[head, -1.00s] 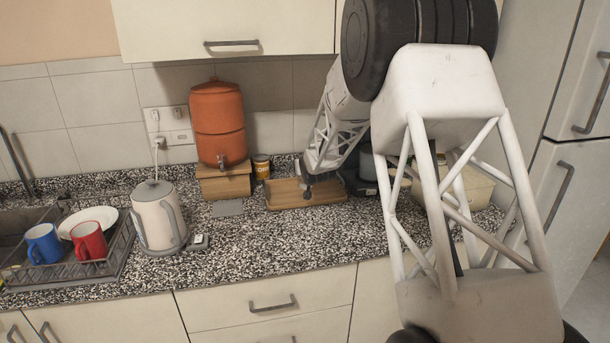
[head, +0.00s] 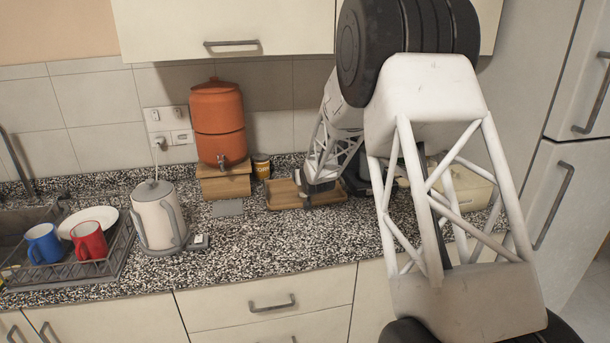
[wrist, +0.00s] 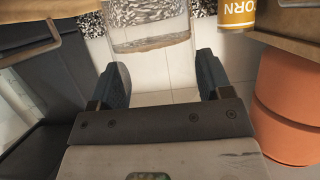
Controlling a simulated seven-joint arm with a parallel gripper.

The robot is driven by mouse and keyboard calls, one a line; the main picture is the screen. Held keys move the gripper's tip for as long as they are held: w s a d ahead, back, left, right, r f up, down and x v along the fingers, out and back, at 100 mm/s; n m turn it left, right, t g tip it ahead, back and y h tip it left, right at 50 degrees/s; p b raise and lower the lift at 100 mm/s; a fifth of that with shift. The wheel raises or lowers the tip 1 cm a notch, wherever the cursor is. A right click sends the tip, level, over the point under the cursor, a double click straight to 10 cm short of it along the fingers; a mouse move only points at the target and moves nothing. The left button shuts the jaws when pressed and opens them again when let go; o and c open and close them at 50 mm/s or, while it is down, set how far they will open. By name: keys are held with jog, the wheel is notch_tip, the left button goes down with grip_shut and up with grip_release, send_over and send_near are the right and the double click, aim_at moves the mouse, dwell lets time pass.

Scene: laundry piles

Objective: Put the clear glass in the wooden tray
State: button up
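The wooden tray (head: 281,197) lies on the counter in the head view, with my forearm and gripper covering its right part. My gripper (head: 303,203) is low over that part of the tray. In the wrist view my gripper (wrist: 162,64) is open, its two dark fingers apart with nothing held between them. The clear glass (wrist: 150,30) shows just past the fingertips, in line with the gap, partly cut off by the top edge. I cannot make out the glass in the head view, where my arm may hide it.
A yellow can (head: 261,167) and the orange dispenser (head: 218,122) on its wooden stand are left of the gripper. The kettle (head: 157,216) and a rack with a red mug (head: 88,240) and blue mug (head: 43,243) are farther left. A cream box (head: 465,187) stands right.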

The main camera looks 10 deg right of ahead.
jog(key=o, duration=0.4)
jog(key=shift+r, duration=0.15)
jog(key=v, duration=1.2)
dwell(0.4)
dwell(0.6)
jog(key=s+a+r+g, duration=0.1)
jog(key=s+r+g, duration=0.25)
jog(key=s, duration=0.85)
jog(key=s+a+r+g, duration=0.2)
jog(key=s+r, duration=0.3)
jog(key=s, duration=0.7)
jog(key=s+a+g, duration=0.2)
jog(key=s+g, duration=0.3)
jog(key=s, duration=2.6)
jog(key=shift+s+a+r, duration=0.2)
jog(key=shift+a+r, duration=0.05)
jog(key=shift+a, duration=0.05)
